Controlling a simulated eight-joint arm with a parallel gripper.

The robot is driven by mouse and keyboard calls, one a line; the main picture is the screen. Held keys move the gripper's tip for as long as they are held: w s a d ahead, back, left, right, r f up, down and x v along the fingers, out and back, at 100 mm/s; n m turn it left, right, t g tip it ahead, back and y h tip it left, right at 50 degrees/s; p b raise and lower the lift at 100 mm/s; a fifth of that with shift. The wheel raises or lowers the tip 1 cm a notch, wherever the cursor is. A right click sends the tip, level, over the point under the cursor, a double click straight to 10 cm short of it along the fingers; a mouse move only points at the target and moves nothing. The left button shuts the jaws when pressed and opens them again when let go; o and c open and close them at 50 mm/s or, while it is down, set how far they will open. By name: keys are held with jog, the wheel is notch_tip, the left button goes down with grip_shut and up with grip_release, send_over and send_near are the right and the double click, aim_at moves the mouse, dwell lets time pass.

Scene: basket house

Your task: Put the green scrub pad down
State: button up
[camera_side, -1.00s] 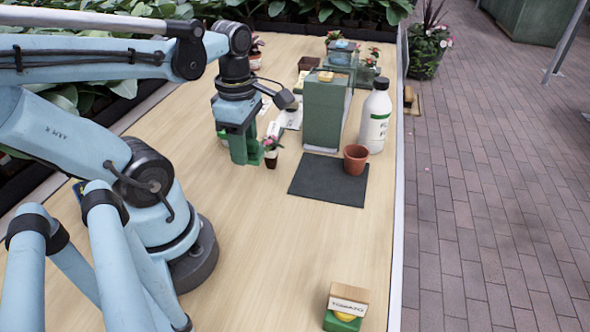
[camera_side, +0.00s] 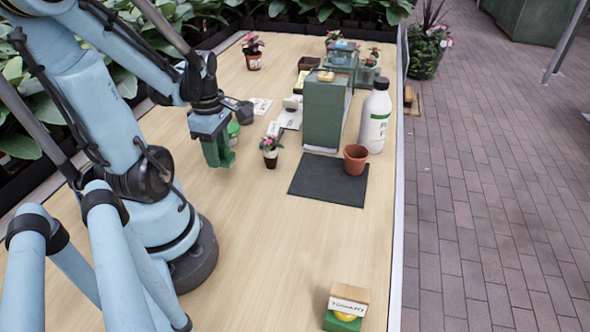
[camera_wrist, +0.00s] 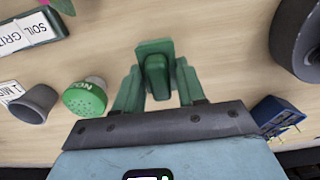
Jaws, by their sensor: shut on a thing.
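My gripper (camera_side: 218,152) is over the left part of the wooden table in the side view. It also shows in the wrist view (camera_wrist: 157,88), with green fingers on both sides of the green scrub pad (camera_wrist: 155,66). The gripper is shut on the pad, which looks like a dark green block pointing away from the jaws. In the side view the pad blends with the green fingers. I cannot tell whether it touches the table.
A potted pink flower (camera_side: 270,150) stands close to the right of my gripper. A green-topped shaker (camera_wrist: 86,97) and grey cup (camera_wrist: 34,103) are nearby. A dark mat (camera_side: 320,188) holds a terracotta pot (camera_side: 355,159). The table's front middle is clear.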

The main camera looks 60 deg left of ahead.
jog(key=shift+f, duration=1.75)
jog(key=o, duration=1)
jog(key=shift+f, duration=0.15)
jog(key=shift+o, duration=0.2)
jog(key=shift+r, duration=6.1)
jog(key=w+d+m+t, duration=0.3)
jog(key=w+d+m, duration=0.4)
jog(key=m, duration=0.6)
jog(key=w+d+r+m+t, duration=0.1)
jog(key=w+d+m+t, duration=0.3)
jog(key=d+m, duration=0.6)
jog(key=w+m, duration=0.2)
jog(key=m, duration=0.2)
jog(key=shift+w+d+r, duration=0.15)
jog(key=shift+w+d, duration=0.05)
jog(key=shift+w, duration=0.2)
